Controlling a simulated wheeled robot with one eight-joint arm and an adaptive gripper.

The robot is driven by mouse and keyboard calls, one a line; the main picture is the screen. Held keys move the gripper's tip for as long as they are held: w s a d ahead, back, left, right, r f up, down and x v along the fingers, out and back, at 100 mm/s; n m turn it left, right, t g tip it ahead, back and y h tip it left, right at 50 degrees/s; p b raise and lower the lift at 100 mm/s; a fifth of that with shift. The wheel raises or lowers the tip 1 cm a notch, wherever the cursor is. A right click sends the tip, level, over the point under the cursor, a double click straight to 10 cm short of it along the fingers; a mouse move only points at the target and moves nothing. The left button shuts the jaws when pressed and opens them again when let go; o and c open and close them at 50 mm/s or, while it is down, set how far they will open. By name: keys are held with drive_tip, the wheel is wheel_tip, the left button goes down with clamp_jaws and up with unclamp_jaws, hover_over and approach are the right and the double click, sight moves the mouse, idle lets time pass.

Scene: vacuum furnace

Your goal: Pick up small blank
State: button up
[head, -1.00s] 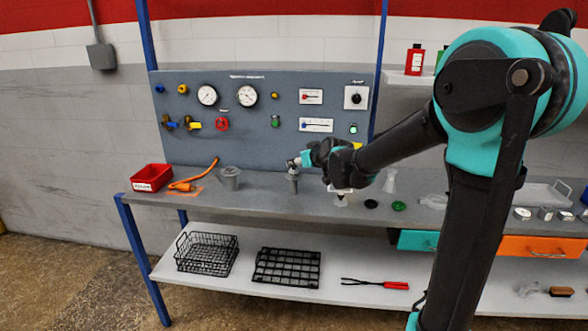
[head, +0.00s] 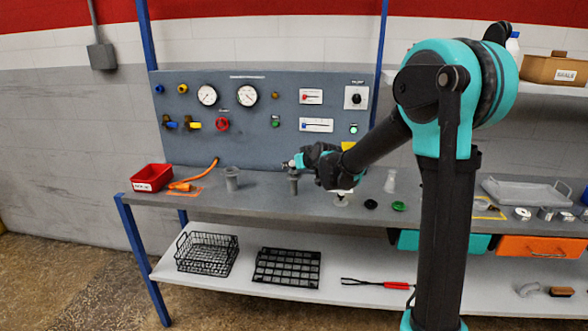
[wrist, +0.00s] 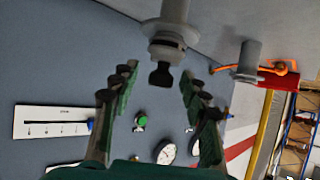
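My gripper (head: 296,162) is at the top of a grey upright port (head: 293,183) on the bench. In the wrist view, my gripper (wrist: 157,76) has its two green-padded fingers apart. The port (wrist: 172,12) stands between and just beyond them, with a metal collar and a dark tab (wrist: 161,75) in the gap. I see no finger closed on the tab. Several small round silver pieces, one of them a silver disc (head: 522,214), lie at the right of the bench. I cannot tell which piece is the small blank.
A second grey port (head: 232,179) stands left of the first, near an orange tool (head: 196,178) and a red bin (head: 152,178). The gauge panel (head: 265,120) rises close behind. A clear funnel-like piece (head: 390,181) and dark and green rings (head: 398,206) lie to the right.

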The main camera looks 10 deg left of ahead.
clamp_jaws()
drive_tip(key=shift+r, duration=0.15)
